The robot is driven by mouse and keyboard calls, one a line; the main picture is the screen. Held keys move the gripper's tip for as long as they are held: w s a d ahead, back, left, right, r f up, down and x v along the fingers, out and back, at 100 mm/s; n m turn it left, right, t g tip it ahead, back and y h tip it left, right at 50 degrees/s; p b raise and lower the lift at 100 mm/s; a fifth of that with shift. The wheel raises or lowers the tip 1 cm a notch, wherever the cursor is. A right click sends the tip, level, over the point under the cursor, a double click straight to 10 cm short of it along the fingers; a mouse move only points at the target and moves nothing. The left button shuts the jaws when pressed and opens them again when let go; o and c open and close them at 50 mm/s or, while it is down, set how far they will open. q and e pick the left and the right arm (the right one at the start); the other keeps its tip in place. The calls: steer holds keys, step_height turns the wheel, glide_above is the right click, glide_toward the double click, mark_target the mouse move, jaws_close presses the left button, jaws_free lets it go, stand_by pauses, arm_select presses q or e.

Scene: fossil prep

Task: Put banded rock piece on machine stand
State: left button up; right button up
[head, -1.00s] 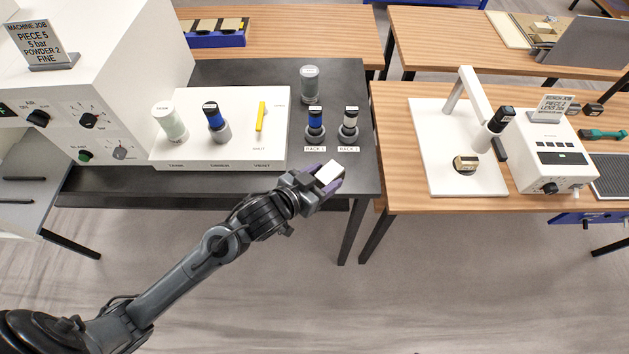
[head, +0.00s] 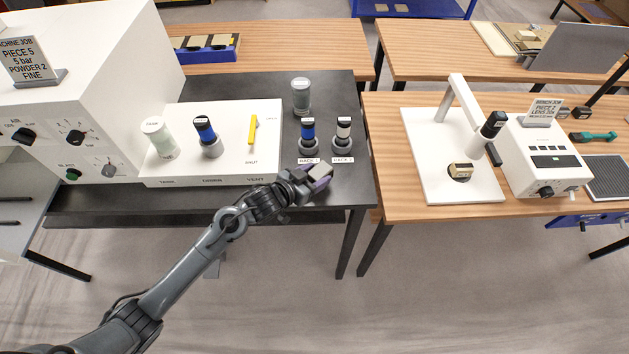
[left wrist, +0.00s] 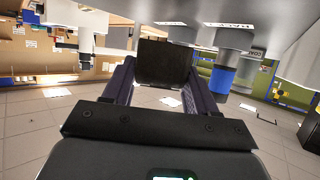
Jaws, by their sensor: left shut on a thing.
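A tan and dark piece (head: 460,170) rests on a small round holder on the white base plate (head: 421,150) at the right. I cannot tell any stand inside the white machine (head: 105,75) at the left. My right gripper is not in view.
The white valve panel (head: 225,172) is to the left. A blue tray (head: 209,54) with several pieces stands at the back.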

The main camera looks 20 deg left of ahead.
arm_select(q)
steer(key=shift+w+a+f, duration=0.1)
steer(key=shift+w+f, duration=0.15)
steer(key=shift+w, duration=0.05)
steer(key=shift+f+p, duration=0.35)
steer(key=shift+f, duration=1.55)
steer(key=shift+f, duration=0.15)
steer(key=o, duration=1.3)
steer(key=shift+f, duration=0.1)
